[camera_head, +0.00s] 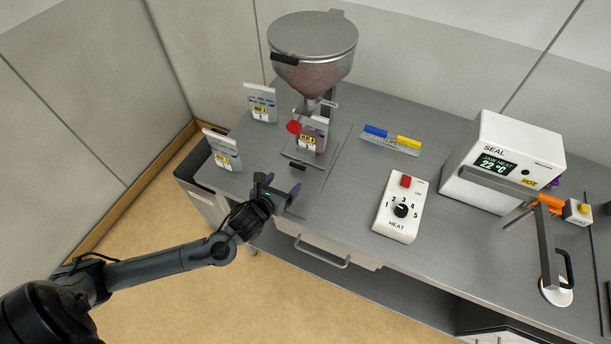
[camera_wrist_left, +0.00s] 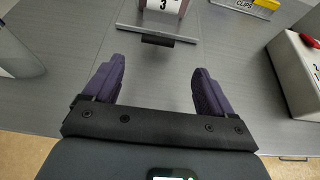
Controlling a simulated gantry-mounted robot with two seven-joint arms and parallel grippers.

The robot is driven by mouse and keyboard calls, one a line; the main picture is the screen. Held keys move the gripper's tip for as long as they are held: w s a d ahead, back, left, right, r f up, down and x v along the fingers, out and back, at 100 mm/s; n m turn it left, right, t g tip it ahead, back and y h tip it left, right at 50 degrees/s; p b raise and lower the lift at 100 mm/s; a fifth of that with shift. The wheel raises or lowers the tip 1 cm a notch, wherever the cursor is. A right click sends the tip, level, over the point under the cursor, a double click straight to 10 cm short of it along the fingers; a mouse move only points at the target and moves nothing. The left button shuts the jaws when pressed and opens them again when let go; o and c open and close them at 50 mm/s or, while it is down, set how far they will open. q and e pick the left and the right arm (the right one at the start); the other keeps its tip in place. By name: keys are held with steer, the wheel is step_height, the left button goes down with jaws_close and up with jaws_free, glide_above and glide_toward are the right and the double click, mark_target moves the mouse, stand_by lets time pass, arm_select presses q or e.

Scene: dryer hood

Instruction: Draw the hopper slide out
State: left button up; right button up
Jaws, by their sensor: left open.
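The hopper (camera_head: 312,45) is a lidded steel funnel of reddish-brown material, standing at the back left of the bench. Below its outlet, a red round piece (camera_head: 293,127) shows beside a pouch; I cannot tell whether it belongs to the slide. A flat metal plate (camera_head: 329,163) lies under the outlet with a black grip (camera_head: 297,165) on its front edge. The plate's grip also shows in the left wrist view (camera_wrist_left: 169,40). My left gripper (camera_head: 279,188) is open and empty, near the bench's front edge, short of the grip. Its purple fingers (camera_wrist_left: 158,74) point toward the plate.
A labelled pouch (camera_head: 312,134) stands on the plate; two more (camera_head: 262,103) (camera_head: 222,150) stand to the left. A clip strip (camera_head: 391,139), heat control box (camera_head: 400,206) and white sealer (camera_head: 506,162) stand to the right. A drawer handle (camera_head: 321,254) juts from the bench front.

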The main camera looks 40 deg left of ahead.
mark_target(297, 165)
arm_select(q)
steer(key=shift+w+a+f+b, duration=0.15)
steer(key=shift+w+a+b, duration=0.25)
steer(key=shift+w+a, duration=0.1)
steer(key=shift+w, duration=0.3)
steer(key=x, duration=1)
steer(key=shift+d+b, duration=0.1)
steer(key=shift+b, duration=0.3)
arm_select(e)
steer(key=shift+s+a+f, duration=0.1)
steer(key=shift+s+f, duration=0.1)
steer(key=shift+f, duration=1.05)
arm_select(q)
steer(key=shift+c, duration=0.3)
